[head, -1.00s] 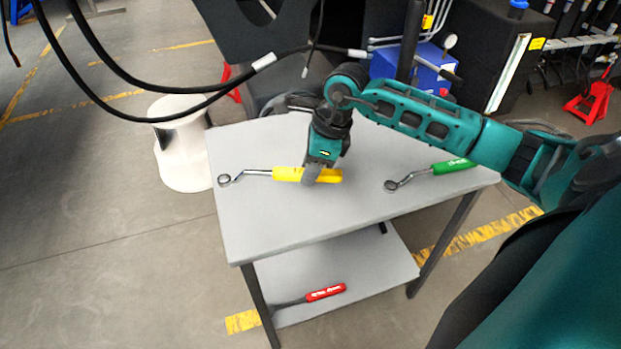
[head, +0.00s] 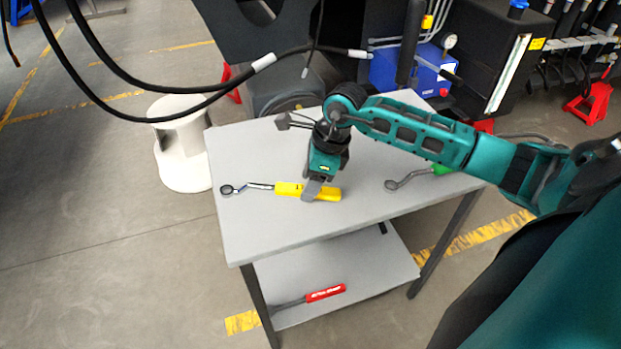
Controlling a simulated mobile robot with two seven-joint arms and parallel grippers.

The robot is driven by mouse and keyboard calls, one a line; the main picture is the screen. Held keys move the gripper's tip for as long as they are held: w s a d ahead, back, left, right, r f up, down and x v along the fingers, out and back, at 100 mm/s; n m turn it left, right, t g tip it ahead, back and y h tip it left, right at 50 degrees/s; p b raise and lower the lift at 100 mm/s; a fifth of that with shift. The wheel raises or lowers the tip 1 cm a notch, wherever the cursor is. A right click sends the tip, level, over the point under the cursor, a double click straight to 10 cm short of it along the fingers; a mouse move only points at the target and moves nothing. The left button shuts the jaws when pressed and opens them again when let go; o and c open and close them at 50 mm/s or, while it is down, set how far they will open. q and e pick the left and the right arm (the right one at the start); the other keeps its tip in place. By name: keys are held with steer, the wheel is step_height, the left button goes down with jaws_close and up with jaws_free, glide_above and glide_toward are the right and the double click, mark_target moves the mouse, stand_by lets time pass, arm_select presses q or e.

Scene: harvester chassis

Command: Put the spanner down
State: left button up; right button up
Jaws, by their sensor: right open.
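A spanner with a yellow handle (head: 291,189) lies on the grey table top (head: 270,225), its ring end pointing left. My right gripper (head: 313,192) is directly over the right part of the yellow handle, fingers pointing down. Its jaws are open around or beside the handle; the near finger covers part of it. A second spanner with a green handle (head: 439,170) lies to the right on the same table, partly hidden by my right arm. My left gripper is not in the view.
A red-handled tool (head: 326,293) lies on the lower shelf (head: 365,270). A white cylindrical stool (head: 183,160) stands left of the table. Black hoses (head: 150,115) hang at the upper left. The table's front left is clear.

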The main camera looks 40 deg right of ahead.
steer(key=shift+r, duration=0.1)
steer(key=shift+r, duration=0.2)
steer(key=v, duration=1.1)
steer(key=shift+r, duration=0.35)
steer(key=shift+d, duration=0.1)
